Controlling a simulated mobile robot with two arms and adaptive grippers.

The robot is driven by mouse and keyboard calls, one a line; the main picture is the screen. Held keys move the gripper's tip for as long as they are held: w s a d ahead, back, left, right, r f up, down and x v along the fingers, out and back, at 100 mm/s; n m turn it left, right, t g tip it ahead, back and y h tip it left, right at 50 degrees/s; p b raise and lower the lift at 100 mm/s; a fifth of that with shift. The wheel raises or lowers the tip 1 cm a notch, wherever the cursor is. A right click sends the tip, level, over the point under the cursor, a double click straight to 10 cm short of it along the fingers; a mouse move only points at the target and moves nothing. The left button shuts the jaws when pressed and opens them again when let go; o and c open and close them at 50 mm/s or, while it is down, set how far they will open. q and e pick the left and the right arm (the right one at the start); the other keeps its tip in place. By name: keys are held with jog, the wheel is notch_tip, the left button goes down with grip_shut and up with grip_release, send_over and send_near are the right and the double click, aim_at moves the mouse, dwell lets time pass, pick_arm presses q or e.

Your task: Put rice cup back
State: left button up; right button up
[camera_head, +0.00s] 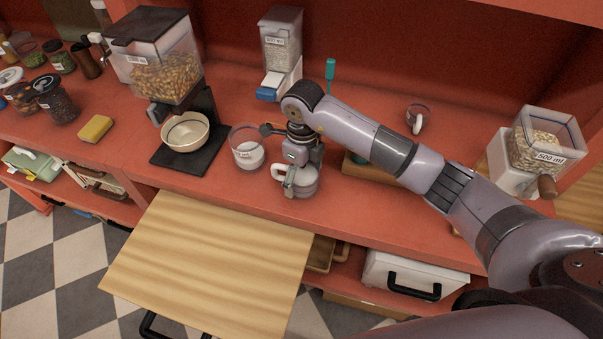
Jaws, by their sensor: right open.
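My right gripper (295,180) comes down from above over the red counter, with its jaws open. Right at its fingers is a clear cup (304,182) with a white handle on its left side and pale contents. The gripper partly hides this cup, and I cannot tell whether the fingers touch it. Just left of it stands another clear cup (248,155) with white contents. I cannot tell for sure which of the two is the rice cup. A clear dispenser (281,40) with pale grain and a blue-fronted base stands behind. My left gripper is not in view.
A large grain dispenser (165,70) stands over a bowl (185,132) at left. A yellow sponge (96,128) and jars lie farther left. A wooden board (205,265) juts out in front.

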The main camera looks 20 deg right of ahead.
jog(key=shift+w+r+b, duration=0.1)
jog(key=shift+r+b, duration=0.3)
jog(key=shift+r, duration=0.1)
notch_tip(320, 180, up, 10)
jog(key=b, duration=0.3)
jog(key=shift+d, duration=0.1)
jog(key=shift+r, duration=0.6)
